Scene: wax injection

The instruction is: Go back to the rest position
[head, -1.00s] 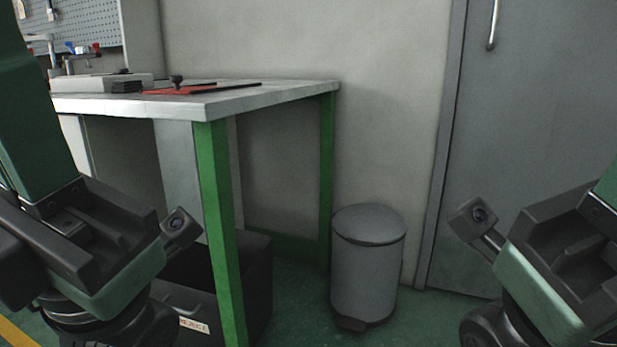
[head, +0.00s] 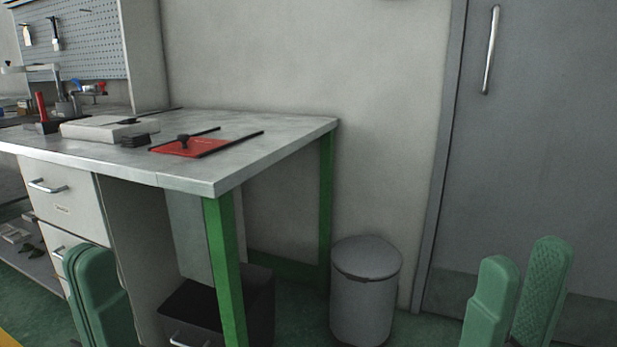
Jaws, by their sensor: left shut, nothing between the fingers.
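My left gripper (head: 86,256) is at the lower left of the head view, with its green fingers shut together and nothing between them. It is in front of the workbench's drawer side, below the tabletop in the picture. My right gripper (head: 526,254) is at the lower right, in front of the grey door. Its two green fingers stand apart and point up, with an empty gap between them. Both wrists are cut off by the bottom edge.
A workbench (head: 270,137) with green legs stands at the left, carrying a red mat (head: 172,148) and a pale block (head: 95,129). A black box (head: 262,300) is beneath it. A grey pedal bin (head: 365,300) stands between the workbench and the door (head: 550,150).

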